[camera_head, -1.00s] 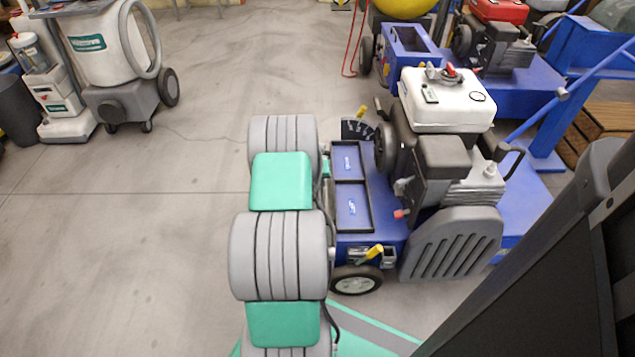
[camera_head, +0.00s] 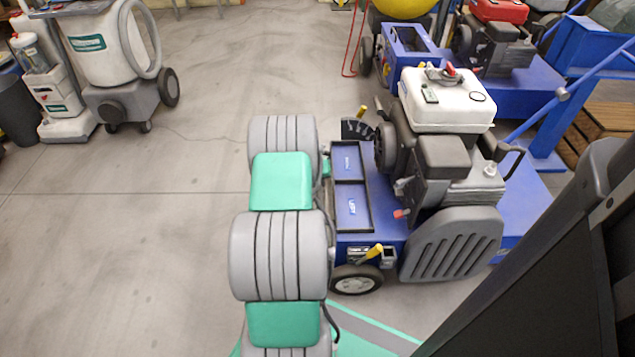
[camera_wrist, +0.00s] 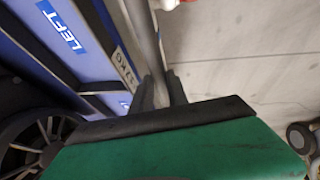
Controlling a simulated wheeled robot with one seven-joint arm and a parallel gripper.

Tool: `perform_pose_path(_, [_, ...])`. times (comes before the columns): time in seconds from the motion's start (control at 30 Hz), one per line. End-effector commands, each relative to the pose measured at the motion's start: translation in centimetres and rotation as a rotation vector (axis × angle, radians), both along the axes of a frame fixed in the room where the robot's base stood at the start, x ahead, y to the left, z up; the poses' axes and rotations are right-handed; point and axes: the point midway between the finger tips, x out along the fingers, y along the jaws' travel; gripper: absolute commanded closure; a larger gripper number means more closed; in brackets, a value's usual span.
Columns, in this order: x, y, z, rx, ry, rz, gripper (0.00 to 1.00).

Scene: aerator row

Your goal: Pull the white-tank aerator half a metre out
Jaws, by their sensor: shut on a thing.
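The white-tank aerator (camera_head: 388,220) stands right of centre in the head view, with a blue body, a grey engine and a white tank (camera_head: 447,103) on top. My arm reaches forward along its left side and hides my gripper there. In the wrist view, my gripper (camera_wrist: 161,92) has its dark fingers closed around a grey bar (camera_wrist: 147,45) beside the aerator's blue side. That side carries a "LEFT" label (camera_wrist: 61,27) and a weight marking. The bar appears to belong to the aerator, but its ends are hidden.
A second blue machine with a red tank (camera_head: 499,10) stands behind the aerator. A blue frame (camera_head: 545,140) is close on its right. A white tank machine with a hose (camera_head: 105,50) stands at the upper left. The concrete floor (camera_head: 150,220) left of my arm is clear.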

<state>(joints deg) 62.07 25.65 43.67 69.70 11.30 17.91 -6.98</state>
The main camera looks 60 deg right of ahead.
Motion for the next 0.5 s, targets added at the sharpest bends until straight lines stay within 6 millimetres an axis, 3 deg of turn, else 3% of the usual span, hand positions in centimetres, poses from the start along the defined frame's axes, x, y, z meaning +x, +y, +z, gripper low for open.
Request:
perform_pose_path(0.2, [0.1,0.1,0.0,0.0,0.0,0.0,1.0])
perform_pose_path(0.5, [2.7,1.5,0.0,0.004,-0.004,0.016,1.0])
